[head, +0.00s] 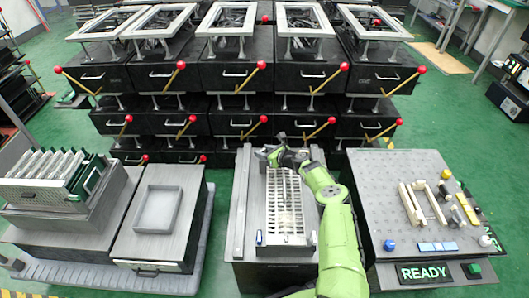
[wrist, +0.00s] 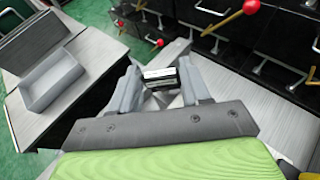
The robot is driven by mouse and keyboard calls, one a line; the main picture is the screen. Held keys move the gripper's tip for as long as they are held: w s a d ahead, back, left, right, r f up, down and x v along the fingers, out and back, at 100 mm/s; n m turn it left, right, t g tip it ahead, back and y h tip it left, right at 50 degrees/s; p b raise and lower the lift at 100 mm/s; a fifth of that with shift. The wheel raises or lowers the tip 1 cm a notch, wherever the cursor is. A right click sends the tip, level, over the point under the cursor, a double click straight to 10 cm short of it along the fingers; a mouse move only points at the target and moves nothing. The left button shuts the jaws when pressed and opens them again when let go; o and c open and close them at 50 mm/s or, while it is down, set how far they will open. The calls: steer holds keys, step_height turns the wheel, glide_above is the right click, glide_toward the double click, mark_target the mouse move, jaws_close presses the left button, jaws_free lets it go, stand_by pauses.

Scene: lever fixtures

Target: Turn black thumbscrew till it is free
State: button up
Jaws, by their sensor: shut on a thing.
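My gripper (head: 273,155) is at the far end of the slotted white rack (head: 285,205) on the middle stand. In the wrist view my gripper (wrist: 160,73) has its two grey fingers either side of a small black piece with a pale top face, which looks like the black thumbscrew (wrist: 161,79). The gripper is shut on it. In the head view the thumbscrew is hidden by the gripper. Its thread and how far it is turned cannot be seen.
A stand with an empty grey tray (head: 158,210) is to the left, beside a rack of green boards (head: 55,178). A perforated plate (head: 400,175) with loose parts and a READY sign (head: 425,273) is to the right. Black drawers with red-knobbed levers (head: 240,75) rise behind.

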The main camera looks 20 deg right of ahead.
steer(key=o, duration=1.1)
steer(key=shift+c, duration=0.2)
steer(key=p+v, duration=0.8)
steer(key=v, duration=0.7)
steer(key=shift+r+p, duration=0.25)
steer(key=shift+p, duration=0.1)
steer(key=shift+s, duration=0.35)
